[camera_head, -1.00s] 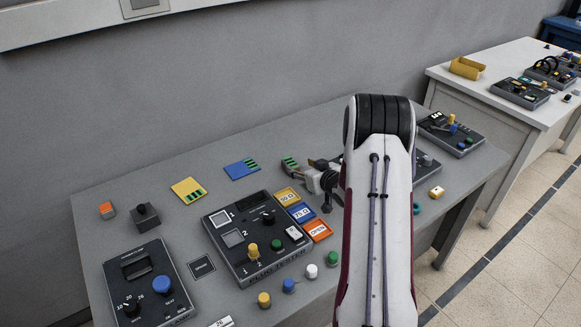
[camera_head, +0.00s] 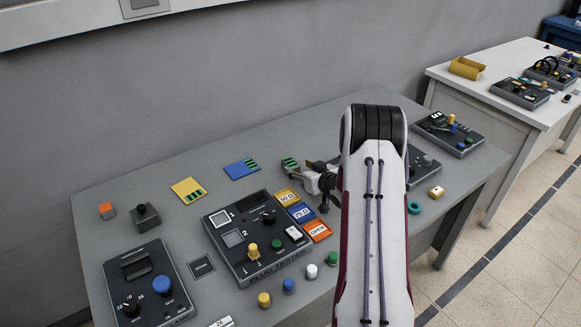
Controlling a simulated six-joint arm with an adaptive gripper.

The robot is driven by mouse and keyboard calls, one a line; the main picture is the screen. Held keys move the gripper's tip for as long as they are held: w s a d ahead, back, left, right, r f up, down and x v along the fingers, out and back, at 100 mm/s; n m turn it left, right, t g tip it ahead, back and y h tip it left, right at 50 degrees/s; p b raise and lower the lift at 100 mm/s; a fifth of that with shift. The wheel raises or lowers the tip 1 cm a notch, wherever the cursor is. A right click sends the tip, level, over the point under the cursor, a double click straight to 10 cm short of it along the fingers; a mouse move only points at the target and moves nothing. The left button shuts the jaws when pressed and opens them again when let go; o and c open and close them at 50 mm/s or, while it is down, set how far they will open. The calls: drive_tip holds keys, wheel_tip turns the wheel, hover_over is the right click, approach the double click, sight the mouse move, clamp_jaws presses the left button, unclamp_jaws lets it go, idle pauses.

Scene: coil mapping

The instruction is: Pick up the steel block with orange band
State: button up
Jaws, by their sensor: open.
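A small grey block with orange on it (camera_head: 106,210) sits at the left end of the grey bench, beside a dark block with a black knob. It looks like the steel block with the orange band, though its detail is small. My gripper (camera_head: 312,182) is over the middle of the bench, far to the right of that block, and is partly hidden by my arm. It is open, with nothing visibly held. A green-and-black card (camera_head: 289,163) lies close by its tip; I cannot tell whether they touch.
The dark knob block (camera_head: 146,215) stands next to the orange-marked block. A plug tester box (camera_head: 250,262), a black dial box (camera_head: 135,290), yellow (camera_head: 185,187) and blue (camera_head: 240,168) cards and several coloured knobs lie around. Bare bench lies behind the two small blocks.

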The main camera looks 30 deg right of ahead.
sight(290, 161)
drive_tip(key=shift+w+f, duration=0.1)
drive_tip(key=shift+w, duration=0.15)
drive_tip(key=shift+x, duration=2.45)
drive_tip(key=shift+a, duration=0.1)
clamp_jaws()
drive_tip(key=shift+w+r, duration=0.1)
drive_tip(key=shift+r, duration=0.15)
